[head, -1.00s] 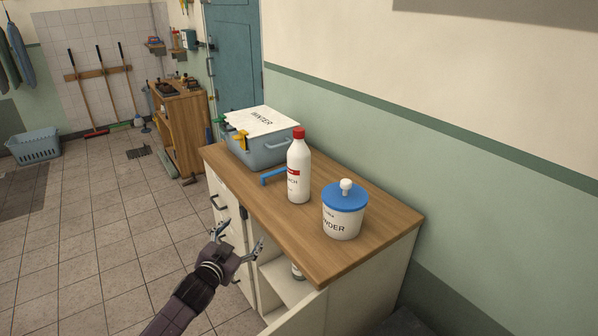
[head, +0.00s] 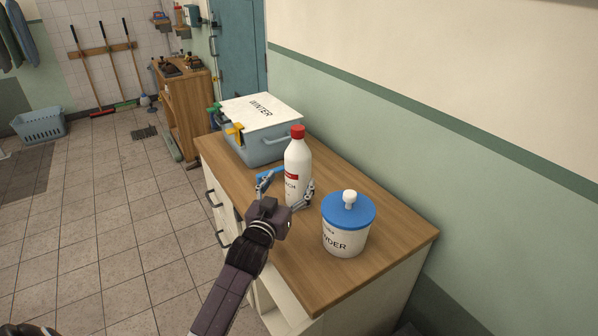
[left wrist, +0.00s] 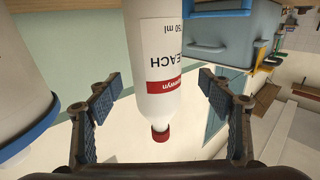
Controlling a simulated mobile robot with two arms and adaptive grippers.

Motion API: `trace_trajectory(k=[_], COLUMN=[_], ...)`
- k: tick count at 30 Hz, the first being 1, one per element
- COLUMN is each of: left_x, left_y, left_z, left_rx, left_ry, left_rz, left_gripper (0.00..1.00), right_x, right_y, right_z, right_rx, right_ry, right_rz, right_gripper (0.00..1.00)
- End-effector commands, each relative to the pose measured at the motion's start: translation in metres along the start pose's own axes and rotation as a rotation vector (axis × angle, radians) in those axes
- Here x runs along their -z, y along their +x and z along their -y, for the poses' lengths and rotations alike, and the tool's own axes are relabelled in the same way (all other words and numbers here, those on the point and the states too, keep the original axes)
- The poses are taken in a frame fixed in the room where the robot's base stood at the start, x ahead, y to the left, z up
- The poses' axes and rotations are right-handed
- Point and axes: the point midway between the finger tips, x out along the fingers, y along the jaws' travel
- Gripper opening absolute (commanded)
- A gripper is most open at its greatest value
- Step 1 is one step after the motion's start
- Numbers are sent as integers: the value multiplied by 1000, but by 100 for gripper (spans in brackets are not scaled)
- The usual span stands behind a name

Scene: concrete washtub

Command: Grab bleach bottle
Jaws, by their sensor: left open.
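The bleach bottle (head: 298,160) is white with a red cap and a red label band. It stands upright on the wooden top of the cabinet in the head view. My left gripper (head: 287,188) is open at the bottle, with one finger on each side of its lower part. In the left wrist view the bottle (left wrist: 155,70) appears upside down between the two spread fingers of the gripper (left wrist: 160,105). Gaps show between the fingers and the bottle there. My right gripper is not in view.
A white powder tub (head: 346,236) with a blue lid stands close to the right of the bottle. A grey-blue box (head: 270,150) with a white lid marked WINTER sits behind it. A blue item (head: 268,176) lies left of the bottle. The counter's front right (head: 310,290) is clear.

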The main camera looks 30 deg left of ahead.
Motion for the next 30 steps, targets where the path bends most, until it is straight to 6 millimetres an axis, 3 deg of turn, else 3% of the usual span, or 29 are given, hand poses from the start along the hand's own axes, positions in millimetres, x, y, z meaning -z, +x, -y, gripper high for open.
trace_trajectory(k=[3,6,12,16,21,30], left_x=[3,4,2,2,1,2], left_y=[13,27,48,52,51,51], left_z=[-2,-5,-5,-5,-5,-5], left_rx=[-1,-1,0,0,0,0], left_ry=[0,-1,1,1,1,1], left_rz=[0,0,1,1,1,1], left_gripper=[73,73,73,73,73,41], right_x=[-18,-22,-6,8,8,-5], right_y=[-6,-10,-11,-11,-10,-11], right_z=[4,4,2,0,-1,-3], right_rx=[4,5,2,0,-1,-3], right_ry=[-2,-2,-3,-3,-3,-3], right_rz=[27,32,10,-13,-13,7], right_gripper=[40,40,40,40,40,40])
